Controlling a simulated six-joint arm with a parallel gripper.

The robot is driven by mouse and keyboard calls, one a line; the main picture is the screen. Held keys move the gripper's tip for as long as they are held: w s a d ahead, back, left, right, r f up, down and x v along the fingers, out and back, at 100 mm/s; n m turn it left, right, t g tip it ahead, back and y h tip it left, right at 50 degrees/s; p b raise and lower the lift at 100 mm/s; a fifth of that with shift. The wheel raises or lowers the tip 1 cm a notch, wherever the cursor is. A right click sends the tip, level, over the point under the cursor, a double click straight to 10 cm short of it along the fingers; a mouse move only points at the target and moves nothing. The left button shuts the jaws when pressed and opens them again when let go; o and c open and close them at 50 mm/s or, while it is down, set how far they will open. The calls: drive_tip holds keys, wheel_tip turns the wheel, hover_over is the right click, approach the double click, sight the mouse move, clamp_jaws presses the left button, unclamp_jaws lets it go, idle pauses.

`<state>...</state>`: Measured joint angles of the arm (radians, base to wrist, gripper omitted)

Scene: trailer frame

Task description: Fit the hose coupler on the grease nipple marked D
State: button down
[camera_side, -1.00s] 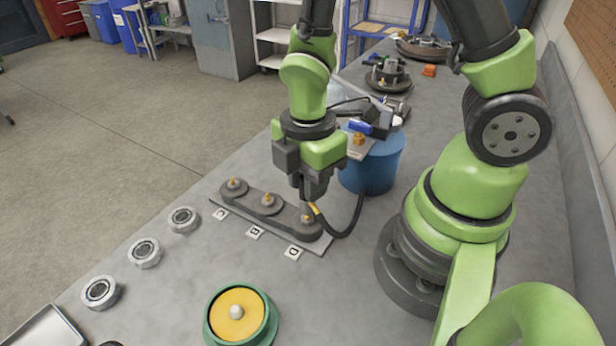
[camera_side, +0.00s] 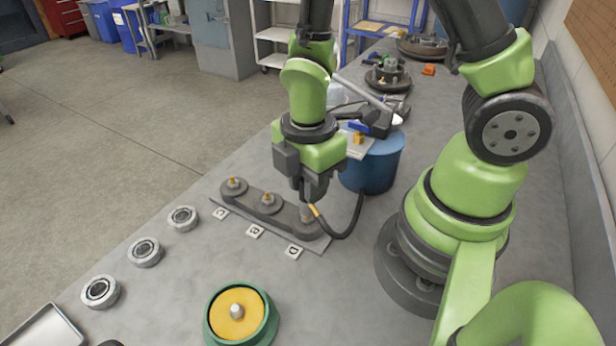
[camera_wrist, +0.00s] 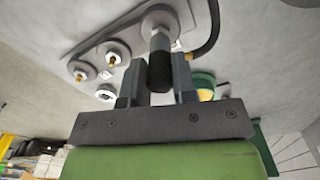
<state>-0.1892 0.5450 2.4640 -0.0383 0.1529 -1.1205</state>
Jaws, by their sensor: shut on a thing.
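My gripper (camera_side: 311,190) points down at the near right end of the grey block (camera_side: 250,205). It is shut on the hose coupler (camera_wrist: 160,62), a dark cylinder between the fingers in the wrist view. The black hose (camera_side: 357,215) with a yellow sleeve runs from the coupler to the right. The coupler's lower end is at the boss beside the tag D (camera_side: 294,252). The nipple marked D is hidden by the coupler, and I cannot tell if it is fully seated. Two brass nipples, at B (camera_side: 267,197) and the far end (camera_side: 234,181), are bare.
A blue drum (camera_side: 372,168) stands behind the gripper on the right. Several bearing rings (camera_side: 145,252) lie at the left. A green-rimmed yellow tub (camera_side: 240,315) stands in front. The bench between them is clear.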

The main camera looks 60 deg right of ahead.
drive_tip(key=shift+f, duration=0.6)
idle(1.4)
drive_tip(key=shift+c, duration=2.2)
unclamp_jaws()
drive_tip(key=shift+r, duration=3.5)
